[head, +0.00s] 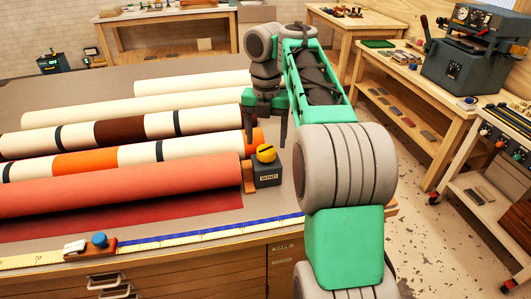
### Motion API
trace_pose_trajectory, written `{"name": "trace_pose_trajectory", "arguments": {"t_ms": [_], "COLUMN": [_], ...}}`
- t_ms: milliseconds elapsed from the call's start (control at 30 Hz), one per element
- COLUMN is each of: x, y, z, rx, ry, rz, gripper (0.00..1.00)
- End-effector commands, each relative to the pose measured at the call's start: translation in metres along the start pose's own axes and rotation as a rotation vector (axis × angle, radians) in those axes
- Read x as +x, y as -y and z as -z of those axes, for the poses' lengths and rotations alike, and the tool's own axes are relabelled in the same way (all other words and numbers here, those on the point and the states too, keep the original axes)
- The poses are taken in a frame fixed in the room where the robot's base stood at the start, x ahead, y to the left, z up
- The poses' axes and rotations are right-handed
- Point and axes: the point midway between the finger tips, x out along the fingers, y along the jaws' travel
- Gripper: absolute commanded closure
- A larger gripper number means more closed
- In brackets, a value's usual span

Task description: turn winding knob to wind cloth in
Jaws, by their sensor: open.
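The winding knob (266,153) is a yellow-orange knob with a dark slot, on top of a dark box labelled WIND (268,173) at the right end of the front roll. The red-orange cloth roll (120,185) lies on the table, with a strip of darker red cloth (110,217) spread flat in front of it. My gripper (266,136) is open and points down, just above and behind the knob in the picture. I cannot tell whether a finger touches the knob. My arm reaches in from the lower right.
Several cream rolls with coloured bands (120,132) lie behind the red one. A yellow measuring tape (185,238) and a slider with a blue knob (98,240) are along the table's front edge. A bench with a grey machine (470,55) stands at the right.

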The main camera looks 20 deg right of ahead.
Motion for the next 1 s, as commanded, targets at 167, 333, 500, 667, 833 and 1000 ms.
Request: {"name": "trace_pose_trajectory", "arguments": {"t_ms": [167, 333, 500, 667, 833, 1000], "x": [0.03, 0.032, 0.031, 0.031, 0.031, 0.031], "y": [0.0, 0.001, 0.001, 0.001, 0.001, 0.001], "z": [0.0, -0.001, -0.001, -0.001, -0.001, -0.001], "rx": [0.003, 0.005, 0.007, 0.007, 0.007, 0.007], "ry": [0.002, 0.003, 0.002, 0.002, 0.002, 0.002], "rz": [-0.001, -0.002, -0.002, -0.002, -0.002, -0.002], "gripper": [0.31, 0.31, 0.32, 0.45, 0.59, 0.73]}}
